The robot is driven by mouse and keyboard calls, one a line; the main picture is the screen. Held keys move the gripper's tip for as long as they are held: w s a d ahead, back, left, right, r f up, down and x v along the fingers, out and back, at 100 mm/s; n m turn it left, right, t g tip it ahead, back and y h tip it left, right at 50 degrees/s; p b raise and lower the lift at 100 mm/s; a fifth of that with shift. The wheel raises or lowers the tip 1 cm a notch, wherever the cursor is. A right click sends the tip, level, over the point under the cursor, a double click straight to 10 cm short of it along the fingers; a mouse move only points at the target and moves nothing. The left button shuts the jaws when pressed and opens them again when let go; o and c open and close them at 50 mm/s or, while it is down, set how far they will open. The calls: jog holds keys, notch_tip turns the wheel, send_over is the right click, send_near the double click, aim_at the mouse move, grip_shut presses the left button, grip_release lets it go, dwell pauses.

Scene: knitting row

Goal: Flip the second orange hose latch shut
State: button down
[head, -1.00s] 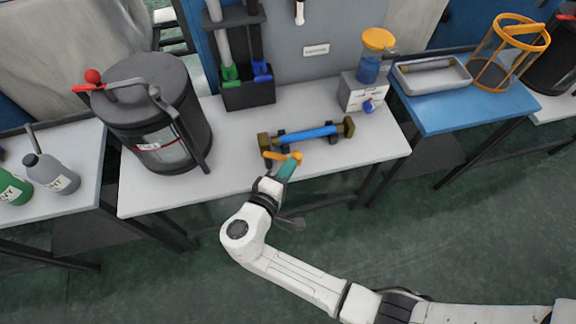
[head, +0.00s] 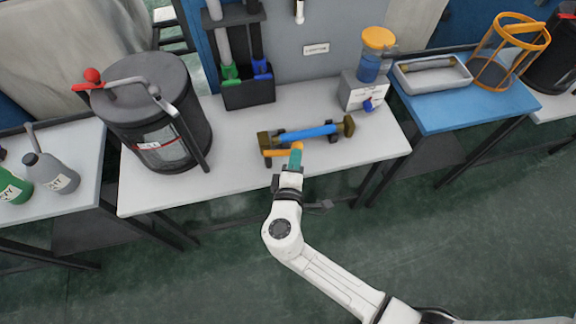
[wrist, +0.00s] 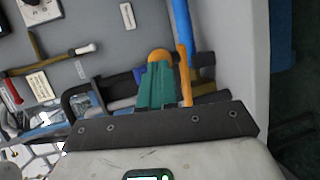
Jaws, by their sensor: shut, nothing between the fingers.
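A blue hose (head: 308,133) with brass-coloured end fittings lies across dark supports on the grey table. An orange latch bar (head: 280,153) sticks out in front of its left part, roughly level in the picture. The hose (wrist: 182,24) and an orange bar (wrist: 186,88) also show in the wrist view, right of my fingers. My gripper (head: 297,148), with teal fingers and orange at the tip, is at the right end of the bar, just in front of the hose. It is shut and empty in the wrist view (wrist: 160,60). I cannot tell whether it touches the latch, or which latch this is.
A dark canister (head: 155,110) stands at the table's left. A dispenser (head: 365,85) with a blue tap stands at the right rear. A black tool holder (head: 248,93) is at the back. The table's front left (head: 225,172) is clear.

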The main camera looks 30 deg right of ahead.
aim_at(300, 146)
jog(key=w+d+n+t+y+b, duration=0.1)
jog(key=y, duration=0.1)
jog(key=d+n+t+y+b, duration=0.1)
jog(key=n+y, duration=0.1)
jog(key=w+d+n+t+y+b, duration=0.1)
jog(key=n+y, duration=0.1)
jog(key=shift+w+f+y, duration=0.15)
jog(key=shift+w+y, duration=0.15)
jog(key=shift+w+d+b, duration=0.2)
jog(key=shift+w+d, duration=0.05)
jog(key=shift+w, duration=0.3)
jog(key=shift+w+d+b, duration=0.2)
jog(key=shift+w, duration=0.35)
jog(key=shift+s, duration=0.15)
